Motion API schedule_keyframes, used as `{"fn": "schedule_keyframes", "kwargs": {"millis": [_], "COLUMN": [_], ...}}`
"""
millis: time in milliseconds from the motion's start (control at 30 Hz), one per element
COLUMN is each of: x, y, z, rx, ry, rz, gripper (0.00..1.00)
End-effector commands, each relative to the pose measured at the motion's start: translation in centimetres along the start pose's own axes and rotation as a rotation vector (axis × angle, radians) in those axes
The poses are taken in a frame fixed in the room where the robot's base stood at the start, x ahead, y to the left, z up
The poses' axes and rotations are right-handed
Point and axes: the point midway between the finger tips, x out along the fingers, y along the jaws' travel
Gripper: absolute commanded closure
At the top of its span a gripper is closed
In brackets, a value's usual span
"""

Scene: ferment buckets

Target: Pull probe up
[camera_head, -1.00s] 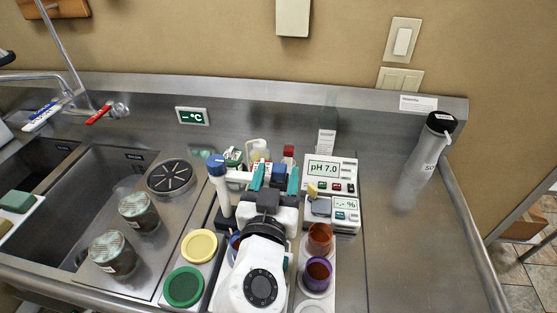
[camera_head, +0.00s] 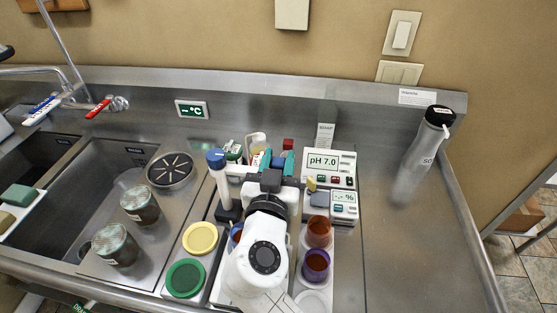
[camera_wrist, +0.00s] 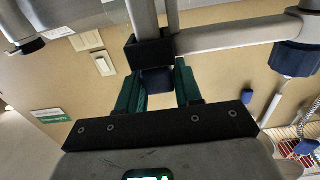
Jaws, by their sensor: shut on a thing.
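My gripper (camera_head: 277,162) has teal fingers and sits in the middle of the counter, in front of the stand. In the wrist view its fingers (camera_wrist: 159,88) are shut on a dark blue block (camera_wrist: 157,82). This block sits under a black clamp (camera_wrist: 150,50) on a grey upright rod (camera_wrist: 143,18). A grey crossbar (camera_wrist: 235,36) runs from the clamp to a blue cap (camera_wrist: 298,57). In the head view a blue-capped white tube (camera_head: 219,180) stands left of my gripper. My arm hides much of the stand, and the probe's lower end cannot be made out.
A pH meter (camera_head: 327,168) reads 7.0 right of my gripper. Orange (camera_head: 319,231) and purple (camera_head: 316,265) cups and yellow (camera_head: 200,238) and green (camera_head: 186,278) lids are near my arm. A grey bottle (camera_head: 418,160) stands right, with bare counter in front. Two jars (camera_head: 140,205) stand left.

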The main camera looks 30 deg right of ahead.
Motion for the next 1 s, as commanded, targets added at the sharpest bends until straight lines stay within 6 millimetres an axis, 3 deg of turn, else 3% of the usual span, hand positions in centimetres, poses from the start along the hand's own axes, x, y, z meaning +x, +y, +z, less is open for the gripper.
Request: {"fn": "schedule_keyframes", "kwargs": {"millis": [167, 467, 733, 1000], "x": [0.0, 0.0, 0.0, -0.1], "y": [0.0, 0.0, 0.0, 0.0], "z": [0.0, -0.3, -5.1, -6.2], "rx": [0.000, 0.001, 0.006, 0.002], "ry": [0.000, 0.001, 0.004, 0.004], "rz": [0.000, 0.000, 0.000, -0.002], "gripper": [1.00, 1.00, 1.00, 1.00]}}
